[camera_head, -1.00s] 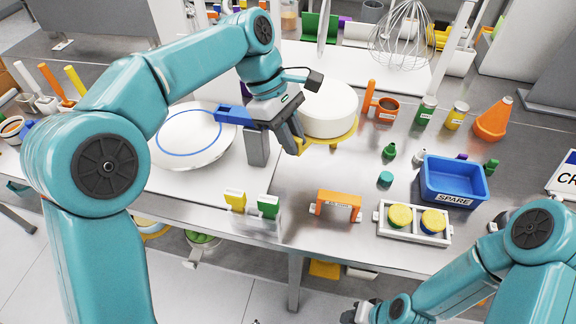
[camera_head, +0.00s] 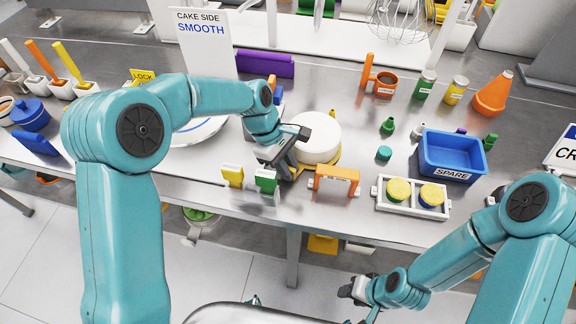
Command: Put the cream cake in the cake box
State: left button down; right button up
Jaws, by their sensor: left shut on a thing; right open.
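The round white cream cake (camera_head: 317,132) rests on a thin yellow board (camera_head: 333,160), whose edge shows beneath it. My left gripper (camera_head: 287,162) is shut at the board's left edge, beside the cake. The cake looks level, over the front part of the steel table. How high the board is above the table is hard to tell. My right gripper (camera_head: 356,290) is open and empty, low in front of the table. I cannot make out the cake box in this view.
An orange stand (camera_head: 337,178) and yellow and green blocks (camera_head: 248,178) are close to the cake, at the table's front. A white tray with two round pieces (camera_head: 412,207) and the blue SPARE bin (camera_head: 452,158) stand to the right. A white turntable (camera_head: 195,132) is partly behind my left arm.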

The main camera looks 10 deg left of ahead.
pick_arm(q)
jog(key=shift+f, duration=0.15)
jog(key=c, duration=1.1)
grip_release()
jog(key=shift+o, duration=0.2)
